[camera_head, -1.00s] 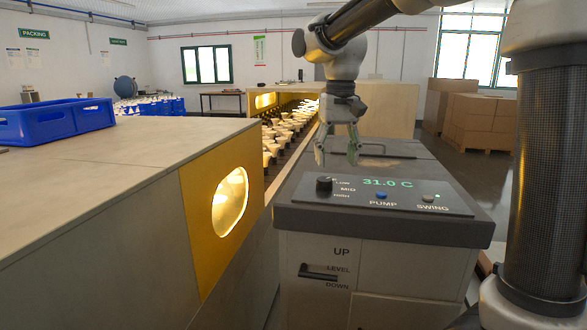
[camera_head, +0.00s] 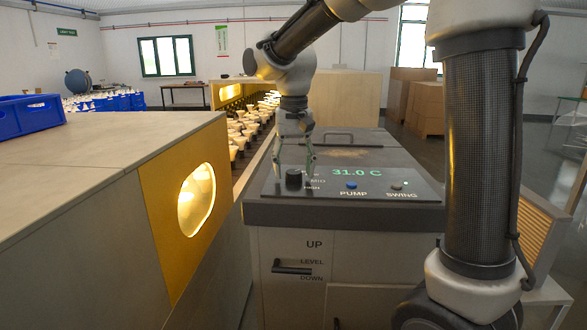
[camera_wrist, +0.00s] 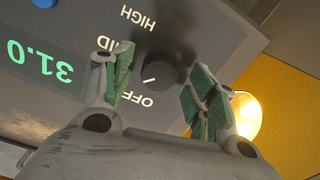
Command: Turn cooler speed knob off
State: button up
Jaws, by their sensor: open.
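The cooler speed knob (camera_head: 293,179) is a small black dial at the left end of the cooler's dark control panel (camera_head: 420,190). It also shows, dark and blurred, in the wrist view (camera_wrist: 168,70), with a short white mark on its edge. OFF, MID and HIGH are legible around it there; the LOW label is hidden, seemingly behind a finger, so I cannot tell the setting. My gripper (camera_head: 293,160) is open and points down over the knob. In the wrist view its green-padded fingers (camera_wrist: 152,75) stand on either side of the knob; contact is unclear.
A blue PUMP button (camera_head: 352,185), a SWING switch (camera_head: 397,185) and a 31.0 C display (camera_head: 358,172) share the panel. An UP/LEVEL/DOWN lever (camera_head: 292,268) is on the front. A cabinet with a lit yellow window (camera_head: 197,200) stands close on the left.

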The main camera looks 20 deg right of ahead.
jog(key=shift+f, duration=0.35)
jog(key=c, duration=1)
jog(key=shift+n, duration=0.4)
jog(key=n, duration=0.3)
jog(key=shift+n, duration=2.5)
